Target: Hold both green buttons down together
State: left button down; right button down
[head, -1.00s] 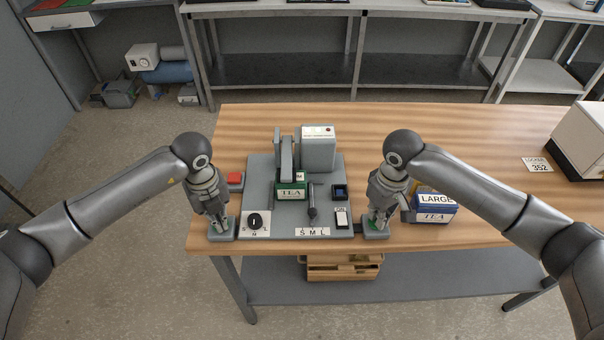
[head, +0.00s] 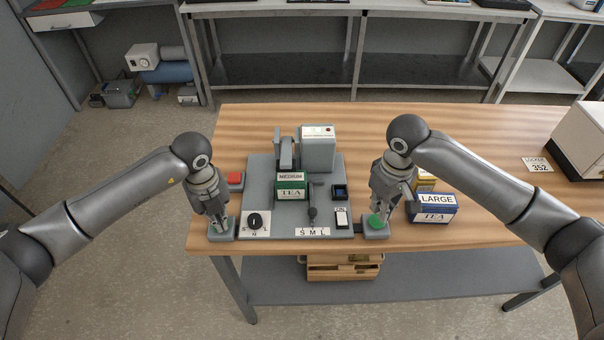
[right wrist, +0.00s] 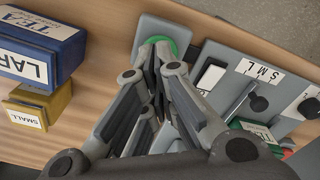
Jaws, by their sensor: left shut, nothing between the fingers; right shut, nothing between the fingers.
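A green medium tea box (head: 291,188) stands in the machine (head: 318,150).
The panel holds a black dial (head: 254,219), a lever (head: 312,214), a white switch (head: 342,218) and a red button (head: 235,178). Blue large (head: 434,216) and yellow small (head: 426,181) tea boxes stand right of my right gripper.

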pick_arm(q)
jog(key=shift+s+f, duration=0.1)
jog(key=shift+f, duration=0.05)
pick_arm(e)
jog(key=shift+r, duration=1.8)
pick_arm(q)
jog(key=shift+r, duration=3.6)
